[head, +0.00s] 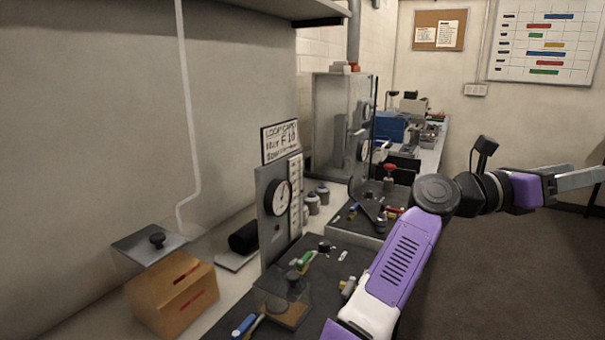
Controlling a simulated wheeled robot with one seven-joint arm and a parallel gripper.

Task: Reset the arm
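My arm reaches up from the bottom middle and bends to the right at its dark elbow. My gripper (580,178) is at the right edge, out over the floor and well apart from the bench. Its grey fingers run toward the picture's edge, and their tips may be cut off. I cannot tell whether they are open or shut. I see nothing held in the part that shows. A small camera stands up from my wrist.
A long bench (285,318) on the left bears a gauge panel (272,205), a brown box (172,295), small grey canisters (312,204), tools and a clear cabinet (335,115). A blue box (389,128) stands farther back. The carpet floor (500,275) on the right looks clear.

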